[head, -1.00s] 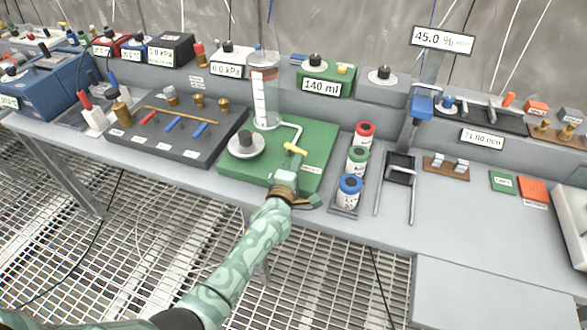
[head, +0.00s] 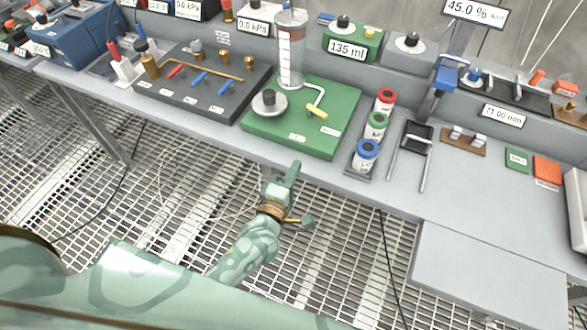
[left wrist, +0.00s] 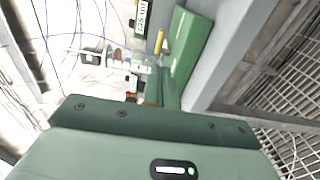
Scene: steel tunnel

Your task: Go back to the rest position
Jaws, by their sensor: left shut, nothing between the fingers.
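My left gripper (head: 294,166) is shut and empty. It is in front of the bench's front edge, over the grating floor, apart from the green board (head: 328,143) in the head view. The board carries a clear measuring cylinder (head: 290,58), a round grey knob unit (head: 269,102) and a yellow lever (head: 317,111). The lever also shows in the left wrist view (left wrist: 160,40). The display (head: 347,48) behind reads 135 ml. My right gripper is not in view.
The bench front edge (head: 230,142) runs just beyond my left gripper. Several capped bottles (head: 366,153) stand in a rack right of the board. A dark panel with coloured levers (head: 205,88) is to the left. The grating floor is open, with thin cables.

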